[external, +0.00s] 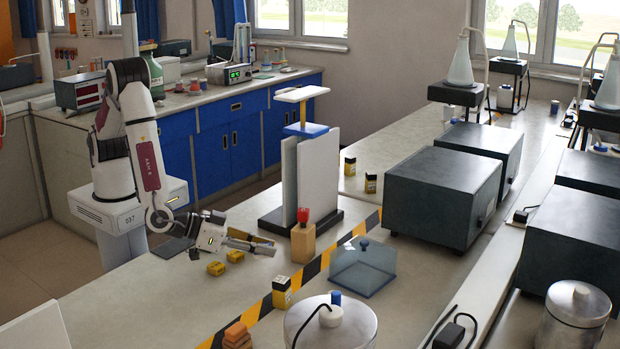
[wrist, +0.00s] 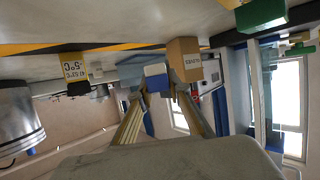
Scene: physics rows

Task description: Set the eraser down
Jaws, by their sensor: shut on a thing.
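In the wrist view, which is upside down, my gripper's two fingers (wrist: 158,90) close in on a small blue and pale block, which looks like the eraser (wrist: 156,79). It is held between the fingertips. In the external view the eraser is too small or hidden to make out. Whether it touches the bench cannot be told.
Two yellow boxes (external: 226,262) lie under my wrist. A clear case (external: 362,270) and a metal pot (external: 335,328) stand farther right. A panel stand (external: 318,170) rises behind.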

